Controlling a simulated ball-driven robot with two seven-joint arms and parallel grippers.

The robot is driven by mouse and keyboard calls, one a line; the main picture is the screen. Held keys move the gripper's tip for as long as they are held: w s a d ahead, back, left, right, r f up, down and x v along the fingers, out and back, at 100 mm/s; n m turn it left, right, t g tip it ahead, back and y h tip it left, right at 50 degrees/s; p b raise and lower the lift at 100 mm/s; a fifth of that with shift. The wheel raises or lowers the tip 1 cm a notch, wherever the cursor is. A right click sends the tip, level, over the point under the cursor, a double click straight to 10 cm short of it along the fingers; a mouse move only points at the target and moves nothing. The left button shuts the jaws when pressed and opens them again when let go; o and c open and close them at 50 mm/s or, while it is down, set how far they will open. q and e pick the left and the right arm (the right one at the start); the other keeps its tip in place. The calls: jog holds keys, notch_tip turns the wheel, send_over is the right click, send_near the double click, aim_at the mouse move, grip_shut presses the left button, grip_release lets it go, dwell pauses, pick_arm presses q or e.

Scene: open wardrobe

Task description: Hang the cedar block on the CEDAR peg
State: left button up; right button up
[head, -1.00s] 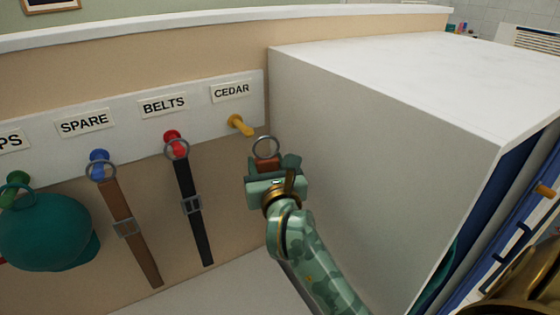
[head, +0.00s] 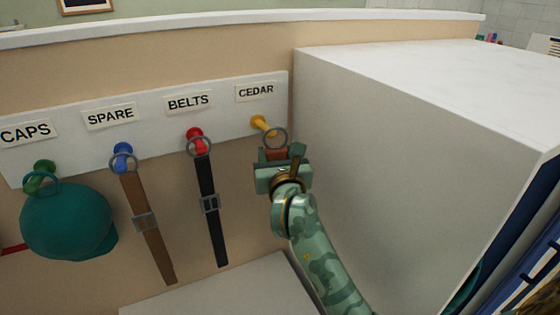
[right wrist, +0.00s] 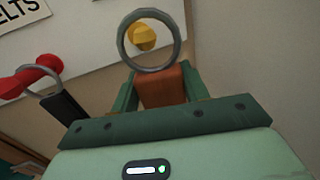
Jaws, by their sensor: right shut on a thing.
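My right gripper (head: 278,155) is shut on the cedar block (head: 276,155), a reddish-brown piece with a grey metal ring (head: 275,138) on top. In the right wrist view the block (right wrist: 162,86) sits between the green fingers (right wrist: 160,90), and its ring (right wrist: 149,40) stands upright. The yellow CEDAR peg (head: 262,124) sticks out of the white board under the CEDAR label (head: 256,92). In the right wrist view the peg's tip (right wrist: 141,37) shows through the ring's opening. Whether the peg has entered the ring I cannot tell. My left gripper is not in view.
A black belt (head: 208,205) hangs on the red BELTS peg (head: 195,134), left of my gripper. A brown belt (head: 147,230) hangs on the blue peg (head: 122,150), and a teal cap (head: 68,222) on the green peg. A large white cabinet (head: 385,170) stands close on the right.

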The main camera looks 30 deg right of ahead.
jog(key=shift+a+b+x, duration=0.2)
jog(key=shift+b+x, duration=0.1)
jog(key=shift+x, duration=0.5)
jog(key=shift+a+b+x, duration=0.15)
jog(key=shift+b+x, duration=0.15)
jog(key=shift+x, duration=0.5)
jog(key=shift+a+b+x, duration=0.2)
jog(key=shift+b+x, duration=0.1)
jog(key=shift+x, duration=0.5)
jog(key=shift+w+f+b, duration=0.6)
jog(key=shift+w+f, duration=0.05)
jog(key=shift+w, duration=0.2)
jog(key=o, duration=1.1)
jog(key=shift+s, duration=0.1)
jog(key=b+v, duration=0.1)
jog(key=v, duration=1.5)
jog(key=shift+s, duration=0.1)
jog(key=shift+s+a+f, duration=0.1)
